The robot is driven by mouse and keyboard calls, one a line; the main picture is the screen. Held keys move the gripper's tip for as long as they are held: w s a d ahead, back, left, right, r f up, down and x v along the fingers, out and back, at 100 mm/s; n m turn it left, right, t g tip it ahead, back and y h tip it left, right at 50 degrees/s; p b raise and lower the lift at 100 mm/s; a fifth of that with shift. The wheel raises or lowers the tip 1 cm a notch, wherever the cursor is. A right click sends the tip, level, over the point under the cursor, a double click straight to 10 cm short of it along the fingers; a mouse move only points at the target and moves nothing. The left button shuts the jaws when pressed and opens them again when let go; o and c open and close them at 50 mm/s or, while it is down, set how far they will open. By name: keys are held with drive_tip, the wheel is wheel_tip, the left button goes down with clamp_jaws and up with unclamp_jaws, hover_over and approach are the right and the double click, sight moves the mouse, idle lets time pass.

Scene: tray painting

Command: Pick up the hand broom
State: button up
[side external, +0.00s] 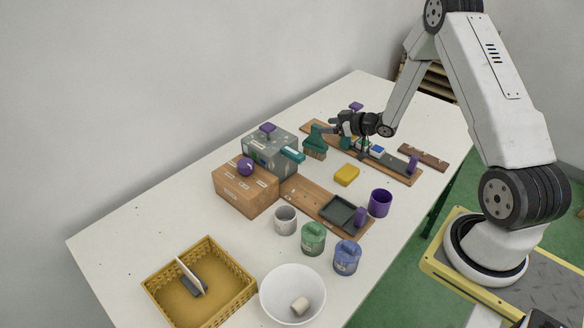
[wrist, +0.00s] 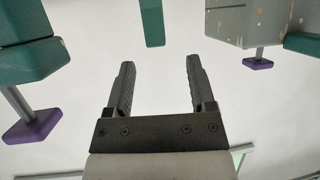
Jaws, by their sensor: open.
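The hand broom (side external: 316,142) has a teal body and brown bristles. In the side view it stands upright, bristles down, just right of the grey box. My gripper (side external: 328,128) is level, close to the broom's upper part and pointing left. In the wrist view my gripper (wrist: 157,75) is open with nothing between its fingers. A teal bar, apparently the broom's handle (wrist: 152,22), shows beyond the fingertips, roughly in line with the gap. The rest of the broom is out of that view.
A speckled grey box (side external: 270,153) with a purple knob stands left of the broom, and a teal fixture (side external: 345,130) is beside my gripper.

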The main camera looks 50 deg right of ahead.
sight(318, 126)
drive_tip(key=shift+x, duration=1.1)
drive_tip(key=shift+w+f, duration=0.1)
drive_tip(key=shift+w, duration=0.05)
drive_tip(key=shift+x, duration=2.45)
drive_tip(key=shift+d+f, duration=0.1)
drive_tip(key=shift+c, duration=0.2)
clamp_jaws()
